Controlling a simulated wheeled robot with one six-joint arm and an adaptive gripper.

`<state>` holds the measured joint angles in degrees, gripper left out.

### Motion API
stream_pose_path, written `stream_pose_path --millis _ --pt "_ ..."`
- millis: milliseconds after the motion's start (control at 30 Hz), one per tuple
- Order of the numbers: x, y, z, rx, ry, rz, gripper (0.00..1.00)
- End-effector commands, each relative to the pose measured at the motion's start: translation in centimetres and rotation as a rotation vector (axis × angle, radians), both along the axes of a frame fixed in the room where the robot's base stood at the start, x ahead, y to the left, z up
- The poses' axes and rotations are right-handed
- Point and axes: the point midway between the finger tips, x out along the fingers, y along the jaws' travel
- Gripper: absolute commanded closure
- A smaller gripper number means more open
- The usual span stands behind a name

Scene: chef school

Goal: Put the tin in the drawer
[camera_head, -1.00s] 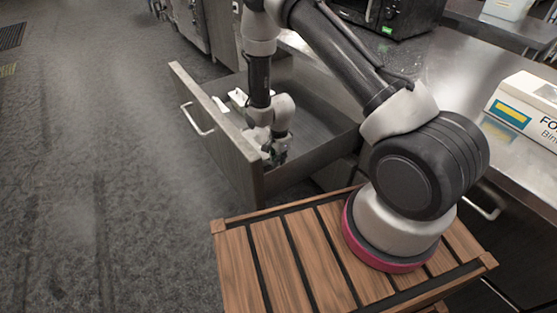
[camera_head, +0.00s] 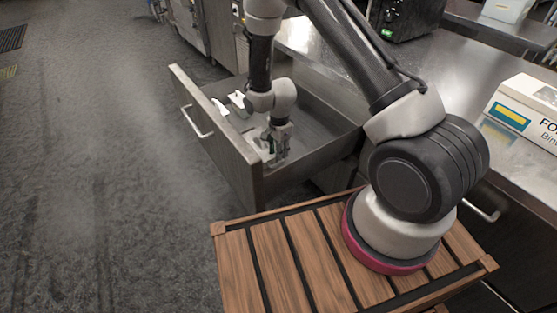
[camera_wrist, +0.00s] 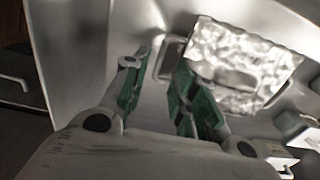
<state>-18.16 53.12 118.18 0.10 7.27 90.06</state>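The tin (camera_wrist: 236,62) shows in the wrist view as a shiny, crinkled silver block with a loop handle at each end. It lies inside the open drawer (camera_head: 228,150), just beyond and to the right of my gripper (camera_wrist: 162,62). The green-padded fingers are apart with nothing visible held between them. The right finger overlaps the tin's near handle in the picture; I cannot tell whether they touch. In the head view my gripper (camera_head: 277,142) is low inside the drawer, near its front panel, and the tin is mostly hidden there.
Small white objects (camera_head: 238,100) lie in the drawer's far part. The drawer's front panel and side walls surround my gripper. A steel counter (camera_head: 460,85) runs along the right, with a labelled white box (camera_head: 530,105) on it. Open floor lies left.

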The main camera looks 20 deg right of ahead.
Motion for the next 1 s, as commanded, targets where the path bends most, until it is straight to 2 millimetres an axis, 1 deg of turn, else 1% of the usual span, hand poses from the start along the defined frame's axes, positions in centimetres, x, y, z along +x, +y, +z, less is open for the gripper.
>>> stream_pose_path --millis 33,100,200,333,500,567,667,767,800,867,900,967,1000 --pt "0.1 0.0 1.2 0.001 -0.002 0.0 0.72" --pt "0.0 0.0 2.6 0.001 -0.003 0.0 0.72" --pt "0.0 0.0 4.2 0.001 -0.002 0.0 0.72" --pt "-0.1 0.0 5.4 0.0 -0.001 0.0 0.72" --pt "-0.1 -0.1 6.0 0.0 -0.001 0.004 0.72" --pt "0.0 -0.3 7.0 0.002 -0.008 0.019 0.72" --pt "0.4 -1.1 10.7 0.005 -0.033 0.083 0.72" --pt "0.2 -2.6 16.8 0.006 -0.072 0.199 0.72" --pt "-0.3 -3.4 19.5 0.003 -0.087 0.253 0.72" --pt "-1.3 -4.7 23.4 -0.003 -0.114 0.338 0.72" --pt "-2.2 -5.6 25.8 -0.01 -0.13 0.395 0.72" --pt "-3.8 -6.8 29.2 -0.022 -0.155 0.479 0.72" --pt "-5.0 -7.7 31.4 -0.031 -0.17 0.534 0.72"
